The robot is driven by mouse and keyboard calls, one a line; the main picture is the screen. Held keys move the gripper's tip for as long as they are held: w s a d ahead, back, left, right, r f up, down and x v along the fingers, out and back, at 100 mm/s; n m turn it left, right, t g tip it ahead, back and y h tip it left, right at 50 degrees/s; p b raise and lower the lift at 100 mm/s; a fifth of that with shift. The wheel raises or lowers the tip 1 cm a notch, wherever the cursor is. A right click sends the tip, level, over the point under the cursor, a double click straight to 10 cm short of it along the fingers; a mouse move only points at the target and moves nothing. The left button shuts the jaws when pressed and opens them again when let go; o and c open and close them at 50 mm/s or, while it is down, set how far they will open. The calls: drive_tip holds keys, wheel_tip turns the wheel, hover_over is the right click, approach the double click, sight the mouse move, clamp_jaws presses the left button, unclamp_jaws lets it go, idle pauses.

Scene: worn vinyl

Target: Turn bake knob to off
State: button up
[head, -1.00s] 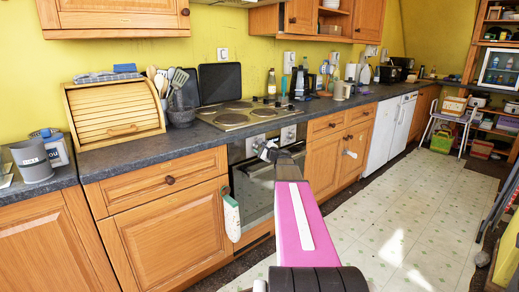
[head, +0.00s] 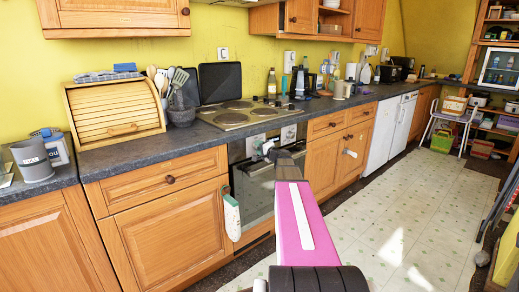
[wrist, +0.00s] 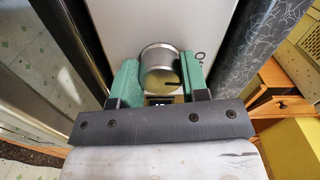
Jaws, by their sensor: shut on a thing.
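In the wrist view, a round silver knob (wrist: 160,62) stands on the pale oven panel (wrist: 130,20). The green fingers of my gripper (wrist: 159,80) are shut on the knob, one on each side. In the head view my gripper (head: 268,150) is at the oven's front panel (head: 288,134), below the hob. The gripper hides the knob there. The knob's lettering cannot be read.
The oven door (head: 252,198) is below my gripper. The hob (head: 238,114) and dark worktop (head: 213,134) are above it. A mitt-like cloth (head: 232,217) hangs left of the oven. Wooden cupboards flank the oven. The vinyl floor (head: 375,215) at right is clear.

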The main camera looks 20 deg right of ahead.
drive_tip(key=shift+n, duration=0.5)
drive_tip(key=o, duration=0.9)
drive_tip(key=shift+o, duration=0.2)
drive_tip(key=shift+s, duration=0.15)
drive_tip(key=v, duration=1)
drive_tip(key=shift+s, duration=0.25)
drive_tip(key=shift+d, duration=0.1)
drive_tip(key=s+a+f+n+g+y, duration=0.1)
drive_tip(key=s+a+f+n+g, duration=0.35)
drive_tip(key=a, duration=0.55)
drive_tip(key=s+a+f+n+g+y, duration=0.1)
drive_tip(key=s+a+f+n+g, duration=0.15)
drive_tip(key=a+f+g, duration=0.45)
drive_tip(key=s+a+f+n+g+h, duration=0.2)
drive_tip(key=s+a+f+h, duration=0.2)
drive_tip(key=s, duration=0.4)
drive_tip(key=s+a+f+n+g+h, duration=0.1)
drive_tip(key=s+a+f+g+h, duration=0.2)
drive_tip(key=s+f, duration=0.4)
drive_tip(key=s+a+h, duration=0.1)
drive_tip(key=s+a, duration=0.1)
drive_tip(key=shift+a+f+n, duration=0.3)
drive_tip(key=shift+a+n, duration=0.05)
drive_tip(key=shift+n, duration=0.05)
